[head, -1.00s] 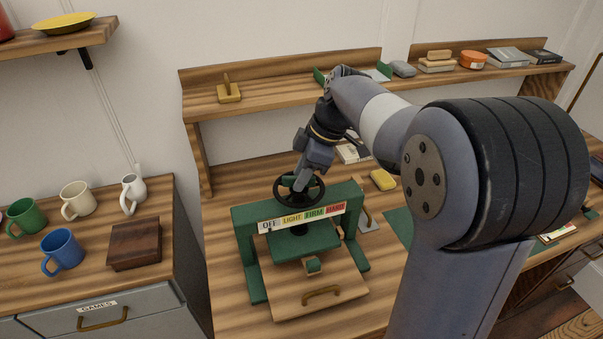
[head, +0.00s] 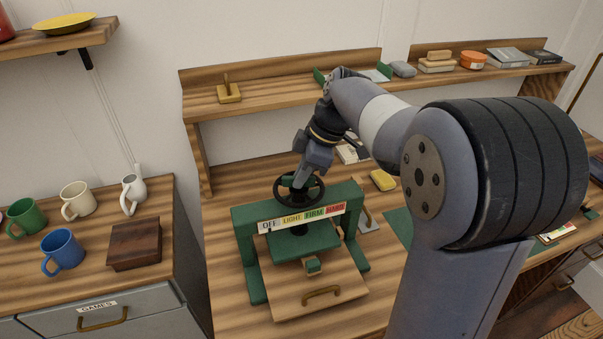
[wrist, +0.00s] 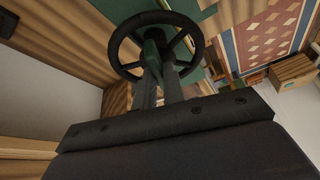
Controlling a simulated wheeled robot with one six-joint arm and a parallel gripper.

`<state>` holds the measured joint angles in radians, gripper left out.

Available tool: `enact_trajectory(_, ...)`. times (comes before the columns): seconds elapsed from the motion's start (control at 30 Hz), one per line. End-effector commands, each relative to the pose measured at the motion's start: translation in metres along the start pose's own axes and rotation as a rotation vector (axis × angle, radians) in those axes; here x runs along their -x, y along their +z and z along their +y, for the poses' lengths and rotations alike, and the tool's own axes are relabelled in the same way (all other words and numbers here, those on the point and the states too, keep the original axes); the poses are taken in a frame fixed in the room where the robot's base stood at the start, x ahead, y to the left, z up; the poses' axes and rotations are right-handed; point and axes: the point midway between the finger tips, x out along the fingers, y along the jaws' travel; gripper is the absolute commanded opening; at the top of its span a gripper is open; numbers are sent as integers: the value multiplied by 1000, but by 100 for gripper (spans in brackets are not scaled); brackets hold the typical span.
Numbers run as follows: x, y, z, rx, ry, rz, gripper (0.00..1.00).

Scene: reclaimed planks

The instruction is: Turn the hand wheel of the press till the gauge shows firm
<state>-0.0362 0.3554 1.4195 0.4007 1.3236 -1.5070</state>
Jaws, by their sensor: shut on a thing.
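The green press (head: 243,222) stands on the wooden bench. Its black hand wheel (head: 320,192) lies flat on top, and the wheel also shows in the wrist view (wrist: 196,42). My gripper (head: 298,186) reaches down into the wheel from above and is shut on it. In the wrist view my gripper's fingers (wrist: 158,82) meet the wheel near a green part inside the rim; the exact contact is partly hidden. The gauge strip (head: 303,217) reads OFF, LIGHT, FIRM and a red end section. A small dark mark sits by OFF; I cannot tell surely that it is the pointer.
A wooden board with a handle (head: 340,296) lies at the press's front. A yellow block (head: 383,180) lies right of the press. At left, mugs and a dark wooden box (head: 134,244) stand on a separate cabinet. A shelf (head: 270,98) runs behind the bench.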

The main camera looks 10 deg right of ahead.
Motion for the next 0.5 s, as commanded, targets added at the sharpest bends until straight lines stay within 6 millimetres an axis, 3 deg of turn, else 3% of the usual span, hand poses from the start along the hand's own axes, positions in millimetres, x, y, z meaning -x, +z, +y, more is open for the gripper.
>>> enact_trajectory(0.27,-1,0,-1,-77,33,0,0)
enact_trajectory(0.5,-1,0,-2,-244,104,0,0)
